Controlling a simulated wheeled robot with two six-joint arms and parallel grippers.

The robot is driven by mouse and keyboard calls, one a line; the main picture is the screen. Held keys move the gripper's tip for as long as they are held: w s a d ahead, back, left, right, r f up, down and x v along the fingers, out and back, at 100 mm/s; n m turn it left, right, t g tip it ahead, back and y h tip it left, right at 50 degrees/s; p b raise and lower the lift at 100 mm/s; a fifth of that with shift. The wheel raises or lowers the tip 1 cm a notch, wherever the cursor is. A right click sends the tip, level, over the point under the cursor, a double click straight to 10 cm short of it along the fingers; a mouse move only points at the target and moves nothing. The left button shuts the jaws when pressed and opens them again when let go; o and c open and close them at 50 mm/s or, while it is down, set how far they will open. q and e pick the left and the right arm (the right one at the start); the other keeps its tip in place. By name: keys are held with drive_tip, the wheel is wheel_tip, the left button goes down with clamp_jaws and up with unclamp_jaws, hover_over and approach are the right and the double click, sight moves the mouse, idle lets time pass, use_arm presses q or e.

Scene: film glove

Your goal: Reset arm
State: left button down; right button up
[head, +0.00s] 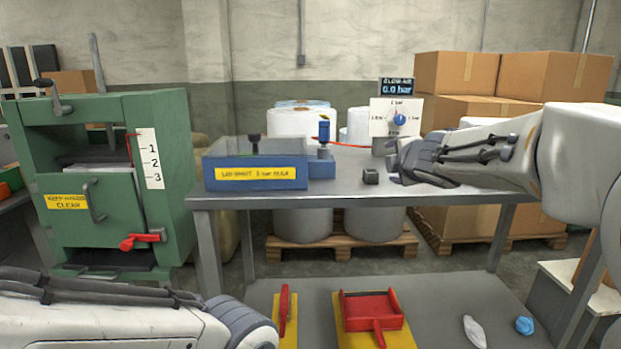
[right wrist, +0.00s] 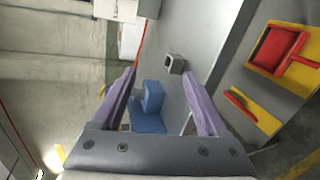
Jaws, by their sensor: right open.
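My right arm reaches in from the right in the head view, held above the right part of the grey table (head: 455,195). Its gripper (head: 402,165) is near the valve panel; the head view does not show its fingertips clearly. In the right wrist view the two purple jaws of the right gripper (right wrist: 158,75) stand apart with nothing held between them. A blue fixture (right wrist: 150,105) shows beyond, in the gap. My left arm lies across the bottom left of the head view; its gripper is out of the picture.
A green press (head: 100,180) stands left. The lower shelf (head: 445,310) holds a red dustpan-like tray (head: 370,305), a red-handled tool (head: 285,305) and crumpled pieces (head: 524,325).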

drive_tip(key=s+a+f+m+g+b, duration=0.1)
drive_tip(key=s+a+f+m+g, duration=0.25)
drive_tip(key=s+f, duration=0.35)
drive_tip(key=s+a+f+m+g+y+b, duration=0.1)
drive_tip(key=s+a+f+m+g+b, duration=0.1)
drive_tip(key=s+a+f, duration=0.35)
drive_tip(key=s+a+f+m+g+b, duration=0.1)
drive_tip(key=s+a+f+m+g, duration=0.1)
drive_tip(key=s+f, duration=0.6)
drive_tip(key=s+a+f+m+g+b, duration=0.1)
drive_tip(key=s+f+m+g, duration=0.1)
drive_tip(key=s+f, duration=0.35)
drive_tip(key=s+f+m+g, duration=0.1)
drive_tip(key=s+f+g, duration=0.15)
drive_tip(key=s, duration=0.55)
drive_tip(key=s+a+f+m+g+b, duration=0.1)
drive_tip(key=s+f+m+g, duration=0.2)
drive_tip(key=s, duration=0.4)
wheel_tip(320, 180, up, 35)
drive_tip(key=p, duration=3.5)
drive_tip(key=shift+w+f+n+t+p, duration=0.15)
drive_tip(key=shift+n+t+p, duration=0.15)
drive_tip(key=shift+n, duration=0.15)
